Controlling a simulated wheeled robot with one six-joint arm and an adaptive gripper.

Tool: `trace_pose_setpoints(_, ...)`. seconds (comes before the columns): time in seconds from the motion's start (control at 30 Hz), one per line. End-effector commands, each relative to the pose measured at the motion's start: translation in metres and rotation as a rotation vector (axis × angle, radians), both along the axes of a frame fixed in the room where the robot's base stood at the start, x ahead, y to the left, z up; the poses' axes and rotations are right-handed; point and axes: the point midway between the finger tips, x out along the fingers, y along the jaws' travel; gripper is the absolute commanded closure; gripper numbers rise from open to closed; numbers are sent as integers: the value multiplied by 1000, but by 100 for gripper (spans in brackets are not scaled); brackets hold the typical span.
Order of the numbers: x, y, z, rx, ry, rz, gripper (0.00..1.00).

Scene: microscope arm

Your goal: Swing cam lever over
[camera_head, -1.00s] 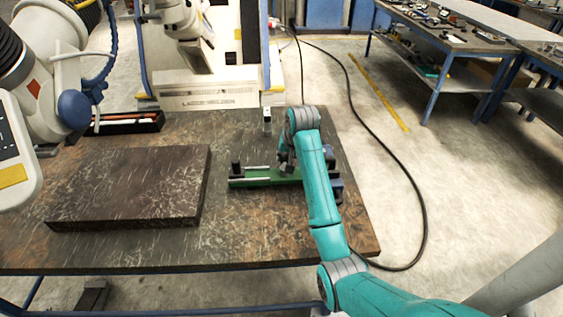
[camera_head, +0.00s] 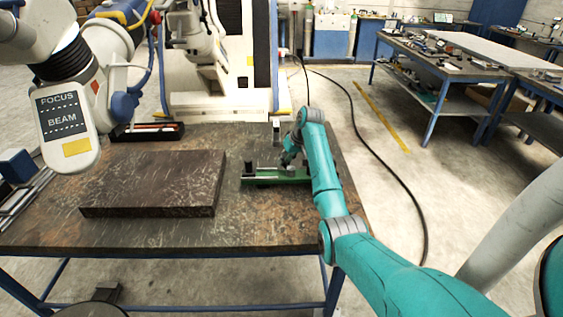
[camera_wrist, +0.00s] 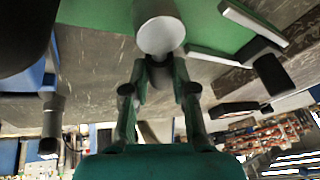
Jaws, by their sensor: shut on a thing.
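The green fixture (camera_head: 262,181) lies on the dark table. A black upright knob (camera_head: 249,169) and a pale bar stand at its left end. My gripper (camera_head: 287,160) is low over the fixture's middle. In the wrist view my gripper (camera_wrist: 158,68) has its fingertips together at a pale, round-ended part, which looks like the cam lever (camera_wrist: 160,36), against the green plate (camera_wrist: 100,14). The exact contact is hard to see. A pale bar with a black end (camera_wrist: 270,72) is to the right, apart from the fingers.
A thick dark slab (camera_head: 150,183) lies left of the fixture. A black tray (camera_head: 146,132) sits behind it. A white machine head with a control panel (camera_head: 66,122) overhangs the left. A black cable (camera_head: 375,165) runs along the floor at right. The table front is clear.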

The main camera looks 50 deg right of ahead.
Motion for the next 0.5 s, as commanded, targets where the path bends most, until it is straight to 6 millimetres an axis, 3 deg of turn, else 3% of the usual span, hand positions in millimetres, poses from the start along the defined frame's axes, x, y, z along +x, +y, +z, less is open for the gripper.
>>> trace_pose_setpoints(0.5, 2, 4, 0, 3, 0, 44, 100)
